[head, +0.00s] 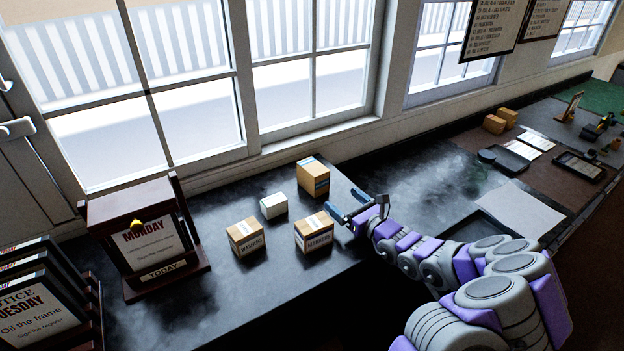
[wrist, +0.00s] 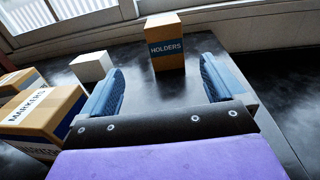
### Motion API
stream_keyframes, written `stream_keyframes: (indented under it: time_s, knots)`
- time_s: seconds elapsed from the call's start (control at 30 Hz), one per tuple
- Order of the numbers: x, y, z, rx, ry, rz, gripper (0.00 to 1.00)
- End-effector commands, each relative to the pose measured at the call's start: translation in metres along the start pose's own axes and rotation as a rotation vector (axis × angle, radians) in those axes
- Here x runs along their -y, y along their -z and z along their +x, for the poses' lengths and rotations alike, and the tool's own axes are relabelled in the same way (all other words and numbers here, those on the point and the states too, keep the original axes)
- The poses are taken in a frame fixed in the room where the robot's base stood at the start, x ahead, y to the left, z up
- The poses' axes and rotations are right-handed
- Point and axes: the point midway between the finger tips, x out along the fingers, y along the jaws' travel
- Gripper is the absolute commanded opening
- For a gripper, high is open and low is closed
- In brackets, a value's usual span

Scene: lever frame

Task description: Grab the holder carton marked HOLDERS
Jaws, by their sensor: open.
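The holder carton (wrist: 166,46) is a tall brown box with a dark blue band reading HOLDERS. It stands upright on the dark counter, straight ahead of my gripper and between the lines of its two fingers in the wrist view. In the head view the holder carton (head: 313,178) stands behind the other boxes, near the window wall. My gripper (wrist: 162,88) is open and empty, with blue fingers spread apart, short of the carton. In the head view my gripper (head: 349,203) is just right of and nearer than the carton.
A MARKERS carton (head: 314,233), a WASHERS carton (head: 246,237) and a small white box (head: 273,205) stand left of my gripper. A wooden MONDAY sign frame (head: 150,240) stands farther left. The counter right of the holder carton is clear.

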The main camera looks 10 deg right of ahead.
Motion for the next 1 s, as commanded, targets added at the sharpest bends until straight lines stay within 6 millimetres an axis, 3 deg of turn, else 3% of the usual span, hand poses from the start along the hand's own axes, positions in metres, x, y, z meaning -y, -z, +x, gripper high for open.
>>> stream_keyframes:
  time_s: [0.5,0.83,1.0]
  knots:
    - [0.003,0.000,0.091,0.001,-0.003,-0.005,0.96]
    - [0.003,-0.003,0.112,0.004,-0.004,-0.003,0.96]
    - [0.006,-0.004,0.132,0.004,-0.004,-0.007,0.96]
